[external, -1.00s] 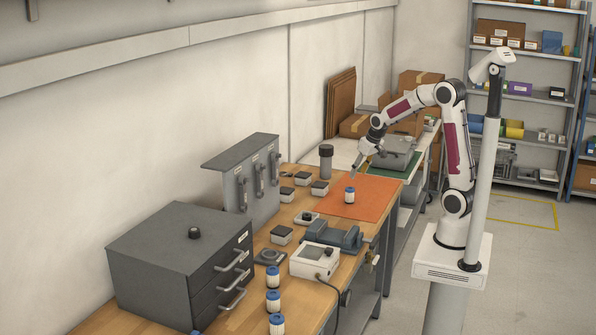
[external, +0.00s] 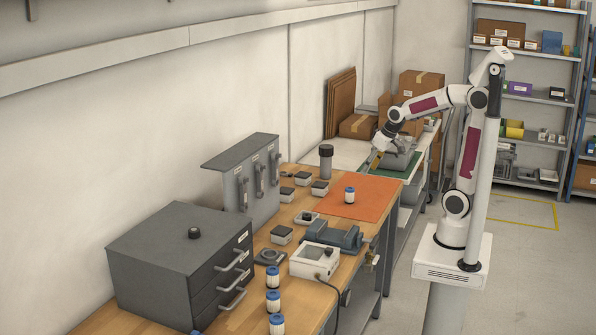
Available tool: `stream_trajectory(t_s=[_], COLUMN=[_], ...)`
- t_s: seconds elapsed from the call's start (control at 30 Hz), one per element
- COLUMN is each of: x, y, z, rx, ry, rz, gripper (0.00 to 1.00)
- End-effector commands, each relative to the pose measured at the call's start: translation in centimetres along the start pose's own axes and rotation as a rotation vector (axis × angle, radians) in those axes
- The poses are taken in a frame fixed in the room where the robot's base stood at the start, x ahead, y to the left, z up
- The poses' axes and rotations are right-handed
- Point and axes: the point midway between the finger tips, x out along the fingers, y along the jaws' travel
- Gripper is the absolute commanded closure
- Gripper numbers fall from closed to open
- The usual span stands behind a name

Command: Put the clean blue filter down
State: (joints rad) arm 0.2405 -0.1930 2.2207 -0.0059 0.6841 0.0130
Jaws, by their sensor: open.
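A small white filter with a blue top (external: 350,195) stands upright on the orange mat (external: 378,190) on the wooden bench. My gripper (external: 370,163) is open and empty, behind and to the right of the filter, apart from it. It is beside the grey machine (external: 402,160) on the green mat. The fingers are small in this view.
More blue-topped filters (external: 273,302) stand at the bench's near end. A dark cylinder (external: 326,161) stands behind the orange mat. A vise (external: 333,236), a white box (external: 315,260) and several small jars lie nearer. The orange mat is mostly bare.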

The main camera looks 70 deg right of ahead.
Motion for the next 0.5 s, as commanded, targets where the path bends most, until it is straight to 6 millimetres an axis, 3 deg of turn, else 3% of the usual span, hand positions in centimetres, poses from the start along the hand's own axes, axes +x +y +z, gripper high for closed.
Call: stream_trajectory(t_s=[0.2,0.5], x=[-3.3,-6.6], y=[-2.1,-4.1], z=[3.4,8.4], rx=[-0.057,-0.132], ry=[0.018,0.039], rz=[-0.027,-0.064], gripper=[0.55,0.55])
